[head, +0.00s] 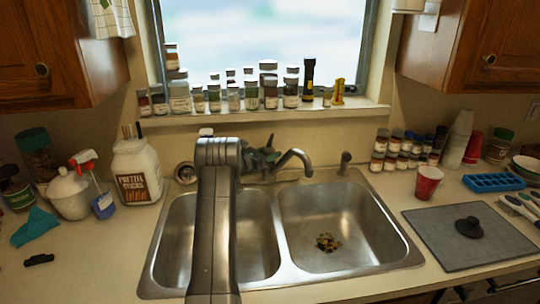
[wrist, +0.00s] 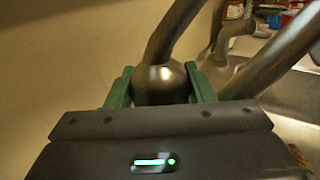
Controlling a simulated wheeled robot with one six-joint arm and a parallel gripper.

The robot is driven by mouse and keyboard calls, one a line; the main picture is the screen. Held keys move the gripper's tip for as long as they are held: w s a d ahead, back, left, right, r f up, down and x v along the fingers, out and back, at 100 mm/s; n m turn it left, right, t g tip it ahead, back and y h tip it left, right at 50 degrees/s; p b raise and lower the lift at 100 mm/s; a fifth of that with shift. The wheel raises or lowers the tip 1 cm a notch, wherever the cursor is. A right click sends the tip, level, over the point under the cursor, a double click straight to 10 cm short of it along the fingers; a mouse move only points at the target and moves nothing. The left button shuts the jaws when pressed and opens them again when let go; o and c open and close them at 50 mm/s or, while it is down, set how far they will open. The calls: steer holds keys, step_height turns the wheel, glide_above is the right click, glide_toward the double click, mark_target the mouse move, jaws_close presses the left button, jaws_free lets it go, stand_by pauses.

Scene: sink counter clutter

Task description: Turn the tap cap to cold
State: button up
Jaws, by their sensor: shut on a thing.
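The tap cap (wrist: 161,86) is a rounded metal dome with a lever (wrist: 176,30) rising from it up and to the right in the wrist view. My gripper (wrist: 159,74) is shut on the cap, with one green finger on each side of it. The tap spout (wrist: 275,56) runs up to the right past the right finger. In the head view the spout (head: 295,157) curves over the sink, and my gripper (head: 261,160) is at the tap behind the basins. My arm and gripper hide most of the tap body there.
The double sink (head: 345,210) has some scraps (head: 327,243) in its right basin. A sprayer (head: 345,162) stands right of the tap. Spice jars (head: 252,95) line the window sill above. A pretzel jar (head: 137,172) stands left, and a red cup (head: 428,182) stands right.

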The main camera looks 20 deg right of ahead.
steer(key=shift+f+n+t+b, duration=0.3)
steer(key=shift+t+b, duration=0.2)
steer(key=shift+b, duration=0.45)
steer(key=n+t+y+b, duration=0.2)
steer(key=n+t+b, duration=0.1)
steer(key=b, duration=0.6)
steer(key=shift+f+t, duration=0.1)
steer(key=shift+t, duration=0.5)
steer(key=shift+n+t+y+b, duration=0.4)
steer(key=shift+t+y+b, duration=0.15)
steer(key=shift+b, duration=0.7)
steer(key=shift+w+n+t+y+b, duration=0.1)
steer(key=shift+n+t+y+b, duration=0.2)
steer(key=shift+b, duration=0.95)
steer(key=shift+r+n+t+y+b, duration=0.3)
steer(key=shift+r+t+y+b, duration=0.05)
steer(key=shift+b, duration=0.25)
steer(key=o, duration=0.7)
steer(key=shift+a, duration=0.1)
steer(key=m+g+h+p, duration=0.1)
steer(key=p, duration=0.3)
steer(key=shift+r, duration=0.3)
